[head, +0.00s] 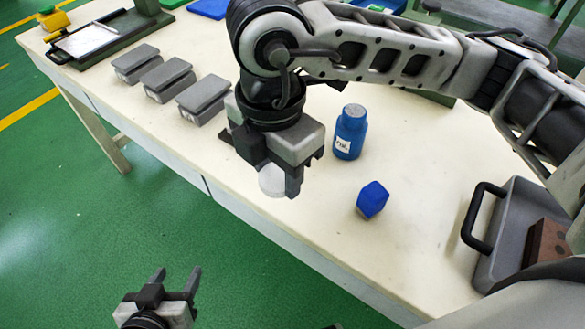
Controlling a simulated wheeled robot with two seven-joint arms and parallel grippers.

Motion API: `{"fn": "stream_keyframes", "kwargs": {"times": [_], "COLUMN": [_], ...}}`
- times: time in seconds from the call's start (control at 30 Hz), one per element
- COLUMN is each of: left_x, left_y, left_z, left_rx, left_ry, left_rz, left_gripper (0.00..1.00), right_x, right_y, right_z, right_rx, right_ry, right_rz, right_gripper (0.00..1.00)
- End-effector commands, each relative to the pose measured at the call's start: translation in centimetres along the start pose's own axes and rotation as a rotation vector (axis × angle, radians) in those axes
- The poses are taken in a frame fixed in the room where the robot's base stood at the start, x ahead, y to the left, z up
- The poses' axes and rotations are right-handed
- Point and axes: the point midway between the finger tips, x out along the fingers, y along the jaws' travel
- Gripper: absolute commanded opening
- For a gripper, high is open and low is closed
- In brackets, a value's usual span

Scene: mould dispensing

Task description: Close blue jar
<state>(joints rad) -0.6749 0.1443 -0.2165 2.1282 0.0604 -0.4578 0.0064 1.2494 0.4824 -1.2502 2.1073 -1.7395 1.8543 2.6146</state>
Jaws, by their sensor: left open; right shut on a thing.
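The blue jar (348,140) stands upright on the table, with a white label on its side. Its top is a narrower blue part; I cannot tell whether this is a cap or an open neck. My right gripper (268,172) is to the left of the jar, shut on a small pale round piece (272,184), held apart from the jar. The jaws partly hide this piece. A blue faceted block (371,200) sits on the table in front of the jar. My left gripper (176,283) is open and empty, low in front of the table, over the green floor.
Several grey lidded boxes (203,97) stand in a row on the left of the table. A green stand with a plate (88,40) is at the far left.

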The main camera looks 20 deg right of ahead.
Motion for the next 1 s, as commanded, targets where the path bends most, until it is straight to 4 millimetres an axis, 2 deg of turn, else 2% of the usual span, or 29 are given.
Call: {"fn": "stream_keyframes", "kwargs": {"times": [0.03, 0.1, 0.3, 0.4, 0.6, 1.0], "left_x": [0.1, 0.2, 0.2, 0.2, 0.2, 0.2], "left_y": [0.0, 0.0, 0.0, 0.1, 0.1, 0.1], "left_z": [0.2, 0.2, 0.5, 0.6, 0.6, 0.6], "left_rx": [-0.002, -0.004, -0.009, -0.012, -0.016, -0.017], "left_ry": [0.002, 0.003, 0.001, 0.000, 0.000, 0.001], "left_rz": [0.001, 0.002, 0.004, 0.005, 0.005, 0.005], "left_gripper": [0.54, 0.54, 0.54, 0.54, 0.54, 0.54], "right_x": [-0.3, -1.0, -2.5, -3.0, -3.5, -3.5], "right_y": [-0.3, -0.7, -1.4, -1.6, -1.9, -1.9], "right_z": [-1.5, -3.0, -6.2, -7.2, -8.1, -8.2], "right_rx": [-0.011, -0.010, -0.006, -0.004, 0.000, 0.000], "right_ry": [0.001, 0.001, 0.001, 0.000, 0.000, 0.000], "right_rz": [0.001, 0.001, 0.000, 0.000, -0.002, -0.003], "right_gripper": [0.25, 0.25, 0.25, 0.25, 0.25, 0.25]}}
